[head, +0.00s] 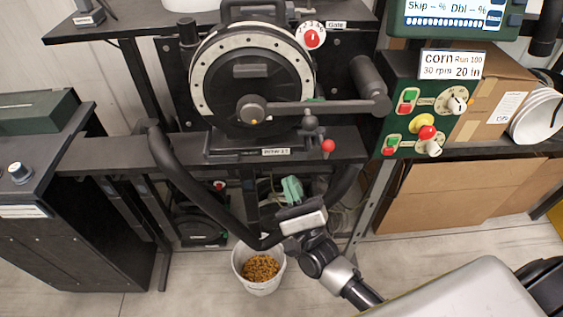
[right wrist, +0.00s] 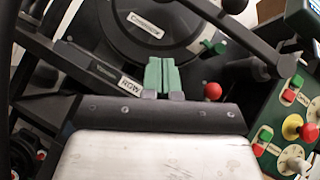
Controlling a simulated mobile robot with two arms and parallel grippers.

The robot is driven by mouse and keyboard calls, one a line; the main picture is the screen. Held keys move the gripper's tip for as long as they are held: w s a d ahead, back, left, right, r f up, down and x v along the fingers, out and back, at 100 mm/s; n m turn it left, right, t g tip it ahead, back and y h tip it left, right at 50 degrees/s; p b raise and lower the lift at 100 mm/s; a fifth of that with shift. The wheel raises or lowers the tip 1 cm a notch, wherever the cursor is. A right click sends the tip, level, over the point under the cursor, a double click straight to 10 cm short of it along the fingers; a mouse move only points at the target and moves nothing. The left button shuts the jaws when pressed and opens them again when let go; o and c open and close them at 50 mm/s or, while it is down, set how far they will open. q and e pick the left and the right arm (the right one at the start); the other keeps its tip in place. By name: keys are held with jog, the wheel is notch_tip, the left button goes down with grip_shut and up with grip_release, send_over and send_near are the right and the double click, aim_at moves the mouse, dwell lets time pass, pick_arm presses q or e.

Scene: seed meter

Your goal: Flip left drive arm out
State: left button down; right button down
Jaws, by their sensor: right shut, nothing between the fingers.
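A black drive arm (head: 320,106) lies nearly level across the front of the round seed meter (head: 250,72). Its left end is at a hub with an orange centre; its right end carries a black cylinder (head: 369,78). I cannot tell whether this is the left one. The drive arm also crosses the upper part of the right wrist view (right wrist: 232,28). My right gripper (head: 291,188) has green fingertips and is below the meter's stand, apart from the drive arm. In the right wrist view its fingers (right wrist: 162,75) are together and empty. My left gripper is out of view.
A red-knobbed lever (head: 328,146) stands at the stand's front right. A green control panel (head: 425,115) is on the right. A white bucket of seed (head: 240,275) stands on the floor. A dark cabinet (head: 75,235) is left.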

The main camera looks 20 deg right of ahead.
jog(key=s+a+r+p+x, duration=0.1)
jog(key=p+x, duration=0.3)
jog(key=x, duration=0.7)
jog(key=shift+a+r+p, duration=0.25)
jog(key=shift+r+p, duration=0.1)
jog(key=shift+r, duration=0.25)
jog(key=shift+s, duration=0.1)
